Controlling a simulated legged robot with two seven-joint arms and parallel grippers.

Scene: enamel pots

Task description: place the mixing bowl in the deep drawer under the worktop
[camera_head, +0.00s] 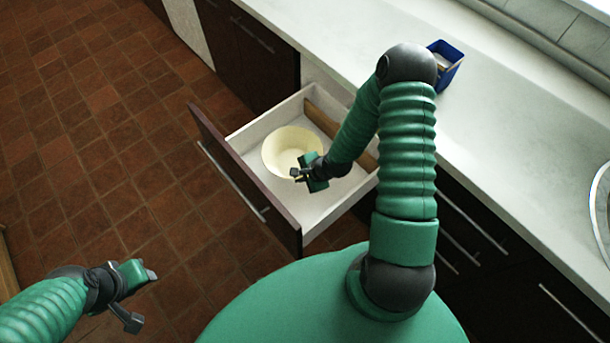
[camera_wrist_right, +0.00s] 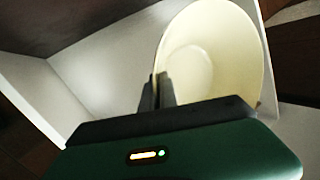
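The cream mixing bowl (camera_head: 280,147) is inside the open deep drawer (camera_head: 243,192), near its front panel. It looks roughly upright; I cannot tell whether its base touches the drawer floor. My right gripper (camera_head: 297,174) is at the bowl's near rim. In the right wrist view the bowl (camera_wrist_right: 215,60) has its rim between the close-set fingers of my right gripper (camera_wrist_right: 160,92), which looks shut on it. The fingers hide part of the rim. My left gripper (camera_head: 143,297) is open and empty over the floor, away from the drawer.
The drawer has a wooden divider (camera_head: 325,120) toward its back. A blue container (camera_head: 447,66) stands on the pale worktop (camera_head: 510,125). A round metal rim (camera_head: 601,215) shows at the far right. Tiled floor (camera_head: 110,150) lies clear in front of the cabinets.

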